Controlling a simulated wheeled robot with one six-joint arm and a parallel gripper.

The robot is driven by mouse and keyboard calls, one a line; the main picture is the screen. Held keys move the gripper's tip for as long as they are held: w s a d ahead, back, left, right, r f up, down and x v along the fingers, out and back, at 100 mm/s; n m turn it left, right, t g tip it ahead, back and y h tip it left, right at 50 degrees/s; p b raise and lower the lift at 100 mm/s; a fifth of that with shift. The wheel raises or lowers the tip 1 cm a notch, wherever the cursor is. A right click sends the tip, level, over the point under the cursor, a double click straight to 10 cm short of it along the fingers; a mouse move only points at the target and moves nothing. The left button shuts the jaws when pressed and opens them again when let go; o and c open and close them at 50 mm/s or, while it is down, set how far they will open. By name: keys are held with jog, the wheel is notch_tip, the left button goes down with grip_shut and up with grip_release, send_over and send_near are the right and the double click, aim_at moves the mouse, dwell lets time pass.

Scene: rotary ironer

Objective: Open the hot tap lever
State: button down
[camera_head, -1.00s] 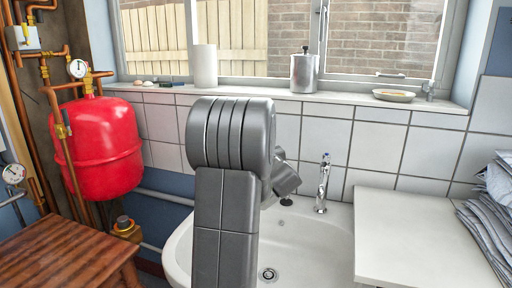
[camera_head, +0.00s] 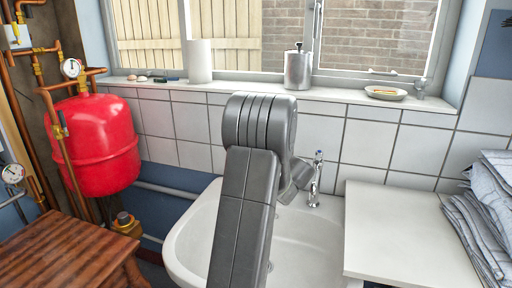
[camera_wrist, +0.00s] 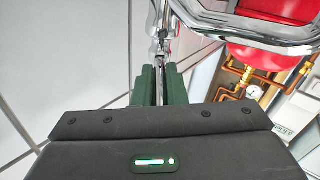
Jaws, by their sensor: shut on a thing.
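In the wrist view, my gripper (camera_wrist: 160,85) has dark green fingers closed around a thin chrome lever (camera_wrist: 162,47), taken as the hot tap lever. The lever runs up between the fingertips toward a large chrome tap body (camera_wrist: 250,22) at the top. In the head view, my grey arm stands over the white basin (camera_head: 190,248), and the gripper and this lever are hidden behind it. A chrome tap with a blue mark (camera_head: 316,182) stands at the basin's back right, just right of my arm.
A white worktop (camera_head: 400,235) with folded cloths (camera_head: 485,215) is at the right. A red tank (camera_head: 98,148) with copper pipes and a wooden table (camera_head: 65,250) are at the left. A metal canister (camera_head: 298,70) and a dish (camera_head: 386,93) sit on the windowsill.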

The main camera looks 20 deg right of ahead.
jog(key=shift+r, duration=0.1)
jog(key=c, duration=1.5)
grip_release()
jog(key=shift+o, duration=0.2)
jog(key=shift+s, duration=0.1)
jog(key=v, duration=1.3)
jog(key=shift+s+d, duration=0.15)
jog(key=shift+s, duration=0.15)
jog(key=shift+w, duration=0.1)
jog(key=x, duration=1.3)
jog(key=shift+w+a, duration=0.2)
jog(key=shift+w, duration=0.1)
jog(key=shift+s, duration=0.1)
